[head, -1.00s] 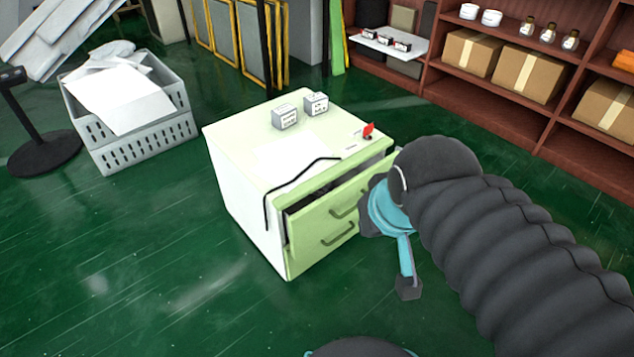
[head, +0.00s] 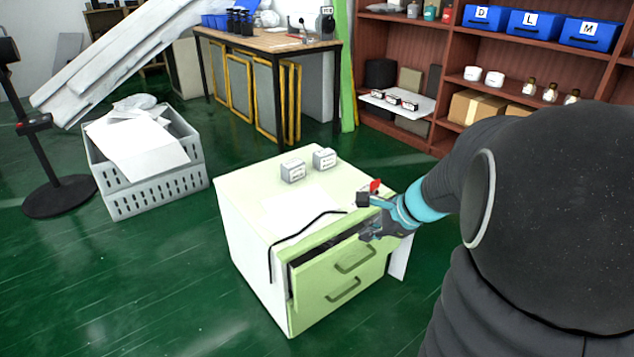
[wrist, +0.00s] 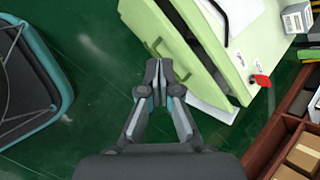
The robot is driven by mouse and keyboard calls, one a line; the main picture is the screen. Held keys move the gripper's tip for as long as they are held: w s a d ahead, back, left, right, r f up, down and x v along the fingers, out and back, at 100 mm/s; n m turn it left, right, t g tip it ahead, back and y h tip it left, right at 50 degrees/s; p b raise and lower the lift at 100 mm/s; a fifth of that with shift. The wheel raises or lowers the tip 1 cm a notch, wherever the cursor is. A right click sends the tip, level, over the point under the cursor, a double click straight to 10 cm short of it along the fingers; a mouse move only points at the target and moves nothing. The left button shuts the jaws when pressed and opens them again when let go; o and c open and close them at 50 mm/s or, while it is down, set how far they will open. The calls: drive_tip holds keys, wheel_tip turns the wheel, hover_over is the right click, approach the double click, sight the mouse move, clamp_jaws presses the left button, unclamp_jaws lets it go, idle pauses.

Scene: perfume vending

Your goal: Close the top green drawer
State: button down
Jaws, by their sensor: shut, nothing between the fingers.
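The top green drawer (head: 325,272) of the white-and-green cabinet (head: 250,248) stands partly open; a dark gap shows behind its front. It has a curved handle. The drawer front also shows in the wrist view (wrist: 188,38), with the gap beside it. My gripper (head: 370,218) is at the right end of the drawer, near its upper edge, in the head view. In the wrist view my gripper (wrist: 158,70) has its fingers together and empty, close to the drawer front. Whether they touch it I cannot tell.
Two small boxes (head: 308,165), a paper sheet and a red item (head: 375,186) are on the cabinet top. A grey crate (head: 155,185) stands left, shelves (head: 450,60) at the back right. The floor in front is clear.

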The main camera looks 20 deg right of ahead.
drive_tip(key=w+d+f+m+t+h, duration=0.1)
drive_tip(key=d+f+m, duration=0.35)
drive_tip(key=d, duration=0.25)
drive_tip(key=w+d+f+m+t, duration=0.1)
drive_tip(key=w+d+f+m, duration=0.15)
drive_tip(key=d+m, duration=0.4)
drive_tip(key=b, duration=0.2)
approach(369, 244)
drive_tip(key=f, duration=0.1)
drive_tip(key=shift+w+a, duration=0.25)
drive_tip(key=shift+w, duration=0.45)
drive_tip(key=shift+w+a, duration=0.2)
drive_tip(key=shift+w, duration=0.5)
drive_tip(key=shift+w+a, duration=0.25)
drive_tip(key=shift+w, duration=0.45)
drive_tip(key=shift+w+a, duration=0.2)
drive_tip(key=shift+w, duration=0.4)
drive_tip(key=shift+w+a, duration=0.25)
drive_tip(key=shift+w, duration=0.4)
